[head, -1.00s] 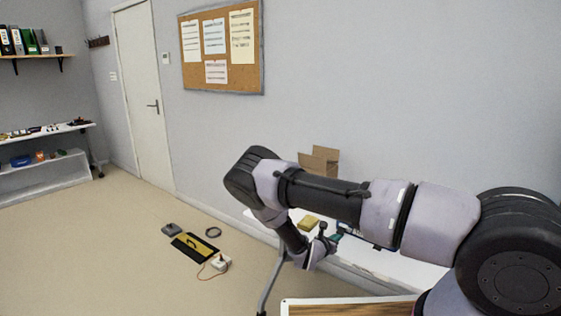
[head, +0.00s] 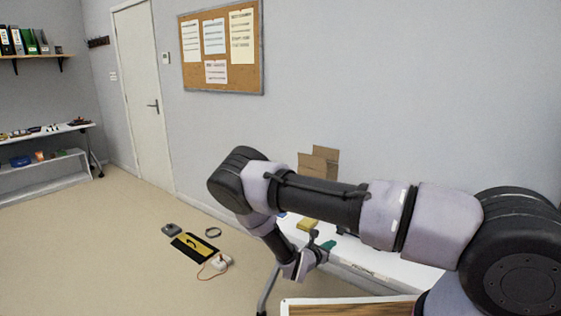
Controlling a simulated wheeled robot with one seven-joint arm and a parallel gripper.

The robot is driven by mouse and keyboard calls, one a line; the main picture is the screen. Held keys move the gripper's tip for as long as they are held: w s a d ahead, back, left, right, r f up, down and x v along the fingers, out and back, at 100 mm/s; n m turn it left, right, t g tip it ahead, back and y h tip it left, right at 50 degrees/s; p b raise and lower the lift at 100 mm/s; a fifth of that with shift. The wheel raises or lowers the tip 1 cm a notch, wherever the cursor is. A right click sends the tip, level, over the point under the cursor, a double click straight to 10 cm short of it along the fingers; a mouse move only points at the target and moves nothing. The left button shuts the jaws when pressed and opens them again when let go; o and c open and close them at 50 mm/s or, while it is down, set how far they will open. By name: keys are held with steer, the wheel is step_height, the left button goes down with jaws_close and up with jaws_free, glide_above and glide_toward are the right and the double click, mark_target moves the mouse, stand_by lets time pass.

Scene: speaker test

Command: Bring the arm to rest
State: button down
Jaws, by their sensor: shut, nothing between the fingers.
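My arm reaches across the picture from the right, bends at a dark elbow on the left and folds down and back to the right. My gripper (head: 328,246) is small in the head view, at the end of the folded forearm, in front of the white table (head: 395,268). It is shut and holds nothing. The exact gap between the fingertips is too small to see. My upper arm hides part of the table.
A yellow block (head: 307,224) and an open cardboard box (head: 319,163) are by the table's back. A black and yellow mat (head: 194,247), a cable coil (head: 213,232), a grey item (head: 172,230) and a white power box (head: 222,262) lie on the floor. Open floor is left.

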steer(key=shift+d+r+m, duration=0.1)
steer(key=shift+r+m, duration=0.3)
steer(key=s+d+r+m+g+y, duration=0.1)
steer(key=s+d+r+m+g, duration=0.25)
steer(key=r+m, duration=0.5)
steer(key=s+d+r+m+g+y, duration=0.15)
steer(key=r+m+g, duration=0.3)
steer(key=r, duration=0.75)
steer(key=s+d+r+m+g, duration=0.35)
steer(key=r+m, duration=0.35)
steer(key=r, duration=0.4)
steer(key=s+a+r+m+t+y, duration=0.2)
steer(key=s+r+m+t+y, duration=0.5)
steer(key=s+r, duration=1.4)
step_height(320, 180, up, 2)
steer(key=m+y, duration=0.2)
steer(key=m, duration=0.2)
steer(key=shift+a+m, duration=0.2)
steer(key=shift+m, duration=0.1)
steer(key=shift+w, duration=0.1)
